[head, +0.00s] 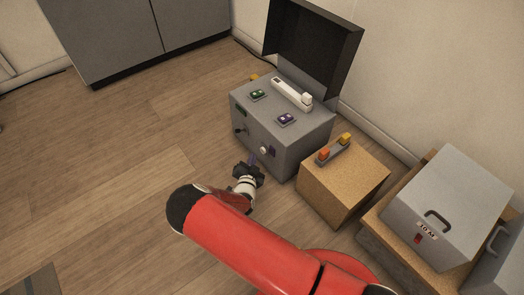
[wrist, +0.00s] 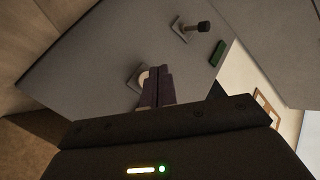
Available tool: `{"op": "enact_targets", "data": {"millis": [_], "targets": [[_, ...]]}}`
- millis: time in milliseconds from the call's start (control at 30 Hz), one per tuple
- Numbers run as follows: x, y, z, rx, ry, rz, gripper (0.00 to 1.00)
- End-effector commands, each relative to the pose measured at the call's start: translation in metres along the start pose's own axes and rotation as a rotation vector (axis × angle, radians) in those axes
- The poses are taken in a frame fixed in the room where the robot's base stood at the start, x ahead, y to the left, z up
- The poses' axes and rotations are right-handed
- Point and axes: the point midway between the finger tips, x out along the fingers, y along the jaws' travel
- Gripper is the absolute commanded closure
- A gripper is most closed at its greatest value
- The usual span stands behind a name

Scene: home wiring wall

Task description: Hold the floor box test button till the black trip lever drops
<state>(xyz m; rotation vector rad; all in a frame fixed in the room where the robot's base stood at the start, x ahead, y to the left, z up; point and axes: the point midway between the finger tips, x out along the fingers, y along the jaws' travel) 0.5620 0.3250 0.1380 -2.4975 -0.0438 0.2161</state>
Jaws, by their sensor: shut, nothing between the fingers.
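The grey floor box (head: 292,148) stands on the floor with its black lid (head: 315,45) open. Its front face carries a round white button (head: 264,150) at the right and a black lever (head: 240,130) at the left. In the wrist view the lever (wrist: 196,28) sticks out from a small grey plate. My gripper (head: 252,163) is in front of the button side of the box. In the wrist view its fingers (wrist: 156,84) are shut and empty. They cover part of the button (wrist: 143,76); I cannot tell whether they touch it.
A green tag (wrist: 217,53) sits near the lever. The box top has a white handle (head: 290,93) and green and purple switches. A wooden block (head: 343,182) with orange and yellow pieces stands close on the right, beside a grey case (head: 450,200). The floor to the left is clear.

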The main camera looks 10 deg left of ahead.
Motion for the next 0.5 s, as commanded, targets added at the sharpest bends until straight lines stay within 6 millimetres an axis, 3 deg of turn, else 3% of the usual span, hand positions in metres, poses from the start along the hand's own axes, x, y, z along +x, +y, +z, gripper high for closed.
{"op": "enact_targets", "data": {"millis": [500], "targets": [[0.0101, 0.0072, -0.0077, 0.001, 0.000, 0.000, 1.00]]}}
